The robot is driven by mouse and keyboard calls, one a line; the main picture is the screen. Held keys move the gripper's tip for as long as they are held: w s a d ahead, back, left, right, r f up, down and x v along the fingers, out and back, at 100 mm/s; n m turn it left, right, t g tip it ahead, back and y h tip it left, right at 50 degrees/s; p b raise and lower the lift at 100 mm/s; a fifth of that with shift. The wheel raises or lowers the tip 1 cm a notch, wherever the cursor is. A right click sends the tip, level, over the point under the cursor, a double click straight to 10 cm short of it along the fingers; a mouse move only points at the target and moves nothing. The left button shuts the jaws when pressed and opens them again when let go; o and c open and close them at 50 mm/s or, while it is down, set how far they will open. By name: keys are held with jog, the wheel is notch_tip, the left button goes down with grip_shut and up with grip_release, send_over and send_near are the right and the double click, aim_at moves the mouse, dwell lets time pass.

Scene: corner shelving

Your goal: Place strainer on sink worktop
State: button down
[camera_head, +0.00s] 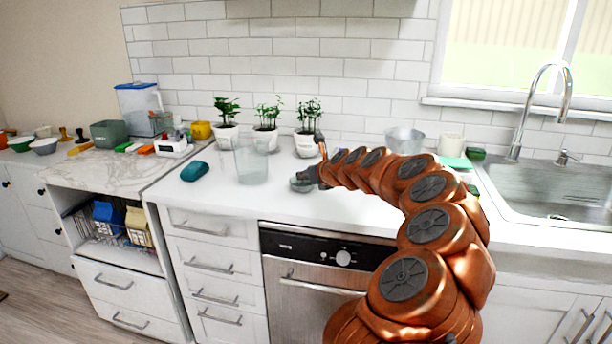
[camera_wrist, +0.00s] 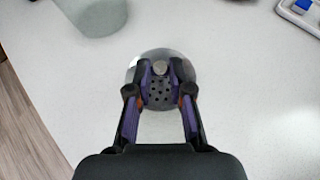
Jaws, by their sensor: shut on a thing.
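The strainer (camera_wrist: 159,97) is a small round grey metal piece with holes and a knob in its middle. My gripper (camera_wrist: 160,73) is shut on its knob in the wrist view. In the head view the strainer (camera_head: 301,185) is partly hidden by my gripper (camera_head: 308,177), at or just above the white worktop (camera_head: 350,205). I cannot tell whether it touches the surface. The sink (camera_head: 560,190) is at the right, with worktop along its left side.
A clear container (camera_head: 251,165) stands left of my gripper, beside a teal object (camera_head: 194,171). Potted plants (camera_head: 306,140) line the wall. A glass bowl (camera_head: 404,141), a white cup (camera_head: 450,144) and a green sponge (camera_head: 455,162) stand near the sink. The worktop's front middle is clear.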

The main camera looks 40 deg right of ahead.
jog(key=shift+f, duration=0.15)
jog(key=c, duration=1.1)
grip_release()
jog(key=shift+o, duration=0.2)
jog(key=shift+s+r, duration=0.15)
jog(key=shift+r, duration=0.15)
jog(key=v, duration=1.1)
jog(key=shift+s, duration=0.35)
jog(key=shift+a+r, duration=0.1)
